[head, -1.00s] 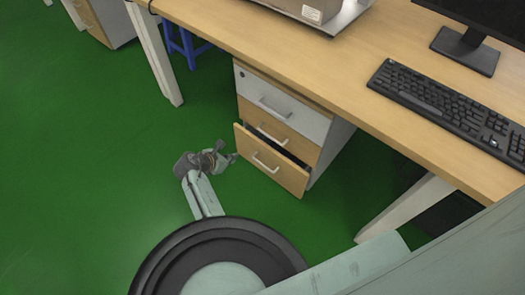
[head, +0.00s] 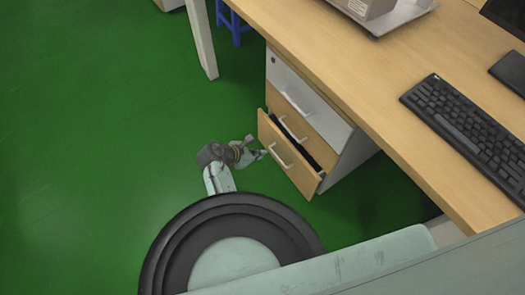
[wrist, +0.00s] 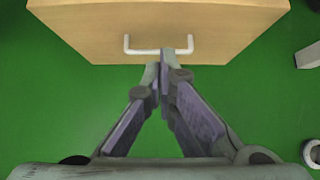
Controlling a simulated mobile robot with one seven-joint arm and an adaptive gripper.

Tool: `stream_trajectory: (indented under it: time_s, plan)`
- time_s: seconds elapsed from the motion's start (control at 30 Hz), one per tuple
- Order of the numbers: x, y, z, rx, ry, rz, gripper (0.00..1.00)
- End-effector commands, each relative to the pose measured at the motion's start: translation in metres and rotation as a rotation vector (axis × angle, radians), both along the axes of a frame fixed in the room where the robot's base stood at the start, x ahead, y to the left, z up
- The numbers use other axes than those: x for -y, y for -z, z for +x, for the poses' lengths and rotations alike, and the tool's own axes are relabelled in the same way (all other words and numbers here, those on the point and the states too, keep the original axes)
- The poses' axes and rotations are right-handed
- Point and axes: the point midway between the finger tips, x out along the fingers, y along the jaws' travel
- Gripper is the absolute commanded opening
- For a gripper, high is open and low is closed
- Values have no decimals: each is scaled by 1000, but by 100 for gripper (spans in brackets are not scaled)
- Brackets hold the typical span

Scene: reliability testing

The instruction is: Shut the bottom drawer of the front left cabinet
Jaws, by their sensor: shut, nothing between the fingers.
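The cabinet (head: 347,157) stands under the desk, with a white top drawer and two wooden drawers below. Its bottom drawer (head: 286,166) sticks out a little, with a dark gap behind its front. In the wrist view the wooden drawer front (wrist: 160,25) fills the top, with a white handle (wrist: 145,51) near its lower edge.
The wooden desk (head: 330,75) overhangs the cabinet and bears a keyboard (head: 470,130) and a box (head: 367,8). A white desk leg (head: 202,40) and a blue stool (head: 235,27) stand behind. The green floor (head: 80,140) at left is clear.

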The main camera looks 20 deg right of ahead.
Motion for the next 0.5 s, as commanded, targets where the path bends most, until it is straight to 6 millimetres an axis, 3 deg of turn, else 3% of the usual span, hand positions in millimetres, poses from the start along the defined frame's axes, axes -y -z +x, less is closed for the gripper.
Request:
stream_trajectory:
  time_s: [0.33,0.5]
  plan:
    - [50,54,17,-3,3,0,0]
    - [74,52,27,1,2,-1,0]
